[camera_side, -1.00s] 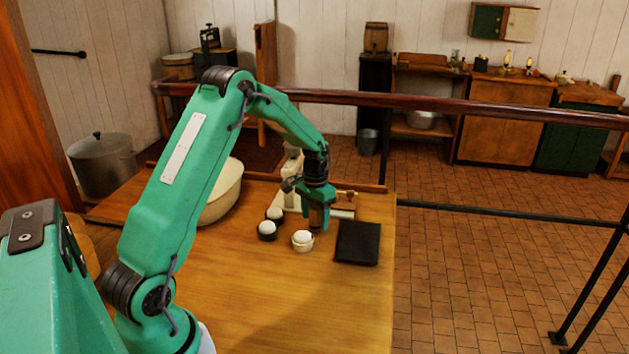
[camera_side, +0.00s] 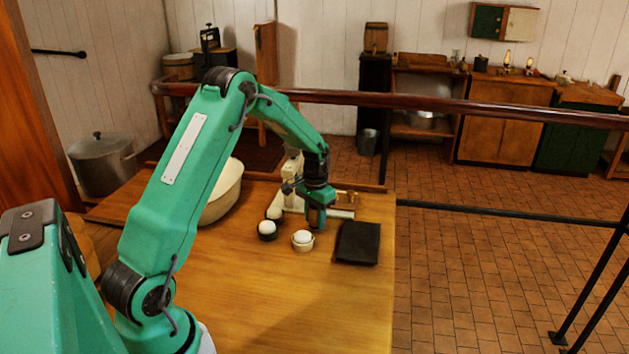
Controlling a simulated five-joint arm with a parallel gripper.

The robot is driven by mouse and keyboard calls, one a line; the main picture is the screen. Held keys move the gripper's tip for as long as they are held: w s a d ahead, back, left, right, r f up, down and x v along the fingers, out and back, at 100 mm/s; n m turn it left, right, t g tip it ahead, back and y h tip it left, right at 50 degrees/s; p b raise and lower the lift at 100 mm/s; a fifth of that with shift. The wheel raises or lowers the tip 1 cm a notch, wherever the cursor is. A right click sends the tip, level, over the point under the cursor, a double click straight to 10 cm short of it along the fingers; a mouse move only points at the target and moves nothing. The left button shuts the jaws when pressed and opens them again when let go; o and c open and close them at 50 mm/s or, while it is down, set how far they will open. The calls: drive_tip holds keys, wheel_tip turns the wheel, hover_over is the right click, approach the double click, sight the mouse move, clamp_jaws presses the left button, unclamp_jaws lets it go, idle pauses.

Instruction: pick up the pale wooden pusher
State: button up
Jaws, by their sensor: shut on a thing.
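My gripper (camera_side: 317,222) points down over the wooden table, in front of a cream stand-like device and behind the egg cups. It is shut on the pale wooden pusher. The pusher is almost fully hidden by the green fingers from this side, so its shape and whether it touches the table cannot be told.
The cream device (camera_side: 292,168) stands close behind my gripper. A dark cup (camera_side: 267,237) and a pale cup (camera_side: 303,246), each with a white egg, stand in front. A dark flat pad (camera_side: 357,243) lies right; a large cream bowl (camera_side: 225,190) stands left. The near table (camera_side: 300,310) is clear.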

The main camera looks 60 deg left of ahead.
drive_tip(key=shift+r, duration=0.85)
wheel_tip(320, 180, up, 2)
drive_tip(key=shift+r, duration=0.15)
drive_tip(key=s+d+r, duration=0.1)
drive_tip(key=d+r, duration=0.6)
drive_tip(key=d, duration=0.4)
drive_tip(key=shift+d, duration=0.3)
drive_tip(key=shift+s+a, duration=0.1)
drive_tip(key=shift+a, duration=0.05)
drive_tip(key=s+a+n, duration=0.3)
drive_tip(key=a+n, duration=0.1)
drive_tip(key=a, duration=0.6)
drive_tip(key=s+a+n, duration=0.3)
drive_tip(key=a+n, duration=0.2)
drive_tip(key=a, duration=0.6)
drive_tip(key=shift+s+f, duration=0.3)
drive_tip(key=shift+d+f, duration=0.1)
drive_tip(key=shift+f, duration=0.1)
